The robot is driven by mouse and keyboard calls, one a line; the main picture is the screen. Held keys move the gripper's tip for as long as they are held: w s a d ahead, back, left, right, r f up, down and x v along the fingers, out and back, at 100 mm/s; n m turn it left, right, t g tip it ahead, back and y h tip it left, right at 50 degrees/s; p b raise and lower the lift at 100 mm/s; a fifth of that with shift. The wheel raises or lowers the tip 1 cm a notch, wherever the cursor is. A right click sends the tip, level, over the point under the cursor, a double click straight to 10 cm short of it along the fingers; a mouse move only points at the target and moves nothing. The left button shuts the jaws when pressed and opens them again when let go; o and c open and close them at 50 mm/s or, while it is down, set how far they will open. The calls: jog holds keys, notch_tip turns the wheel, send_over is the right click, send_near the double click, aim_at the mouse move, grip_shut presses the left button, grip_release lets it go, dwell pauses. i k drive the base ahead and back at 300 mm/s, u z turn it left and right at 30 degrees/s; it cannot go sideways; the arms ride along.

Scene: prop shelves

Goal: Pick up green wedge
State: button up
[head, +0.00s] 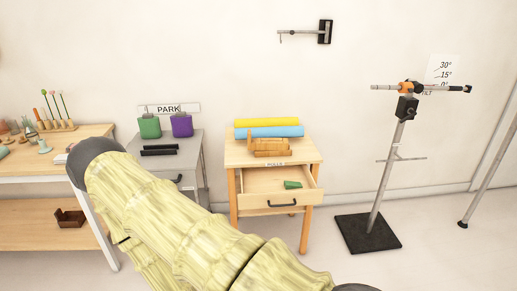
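The green wedge (293,185) is a small green piece lying inside the open drawer (262,182) of the wooden cabinet, toward the right side of the drawer. My arm, with a pale yellow patterned surface, reaches from the bottom of the head view up to the left. Its dark end is near the left table, well to the left of the drawer. My gripper's fingers do not show in this view, so I cannot see whether they are open or shut.
A yellow roll (266,122), a blue roll (268,132) and wooden pieces (270,148) rest on the cabinet top. A grey cabinet (188,160) holds green and purple containers. A stand (385,170) with a black base is at the right. Floor shows between stand and cabinet.

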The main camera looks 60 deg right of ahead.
aim_at(288, 184)
jog(key=z, duration=0.2)
jog(key=i, duration=1)
jog(key=z, duration=1.35)
jog(key=i, duration=0.7)
jog(key=z, duration=0.8)
